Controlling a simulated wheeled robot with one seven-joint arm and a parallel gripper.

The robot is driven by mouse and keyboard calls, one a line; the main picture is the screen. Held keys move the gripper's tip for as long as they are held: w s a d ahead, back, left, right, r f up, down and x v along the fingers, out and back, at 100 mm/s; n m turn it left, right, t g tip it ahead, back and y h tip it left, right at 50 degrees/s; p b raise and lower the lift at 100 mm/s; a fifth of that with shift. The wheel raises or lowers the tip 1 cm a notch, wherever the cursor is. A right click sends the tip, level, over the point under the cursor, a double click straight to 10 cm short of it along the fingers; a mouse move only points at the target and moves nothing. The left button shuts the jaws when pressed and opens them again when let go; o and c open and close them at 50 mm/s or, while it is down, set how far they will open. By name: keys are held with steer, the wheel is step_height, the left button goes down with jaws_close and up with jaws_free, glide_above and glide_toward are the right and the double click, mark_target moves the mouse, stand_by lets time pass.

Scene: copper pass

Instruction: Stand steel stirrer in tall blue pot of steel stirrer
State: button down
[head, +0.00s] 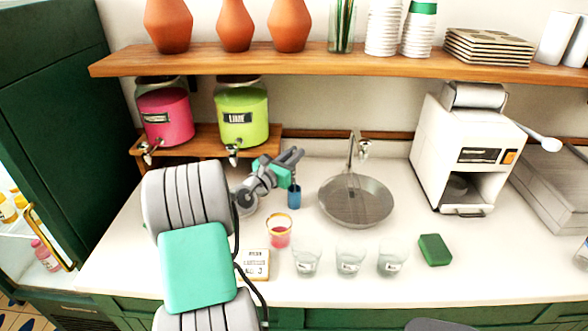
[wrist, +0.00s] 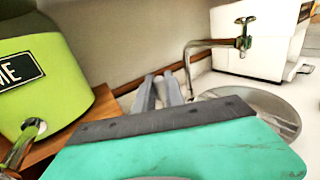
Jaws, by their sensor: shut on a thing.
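The tall blue pot (head: 294,198) stands upright on the white counter, left of the round sink. My gripper (head: 294,157) is just above and behind the pot in the head view, with its fingers pointing away to the upper right. In the wrist view my gripper's grey fingers (wrist: 160,92) are close together beyond the teal palm. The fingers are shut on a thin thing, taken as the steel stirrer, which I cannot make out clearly. Whether its lower end is inside the pot is hidden. The pot is out of sight in the wrist view.
Clear glasses (head: 350,261) line the counter front. The lime dispenser (head: 241,115) is behind left, the sink (head: 356,203) and tap (head: 352,150) right. A wooden shelf (head: 300,60) runs above.

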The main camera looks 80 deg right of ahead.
steer(key=shift+f, duration=1.85)
steer(key=c, duration=1.4)
jaws_free()
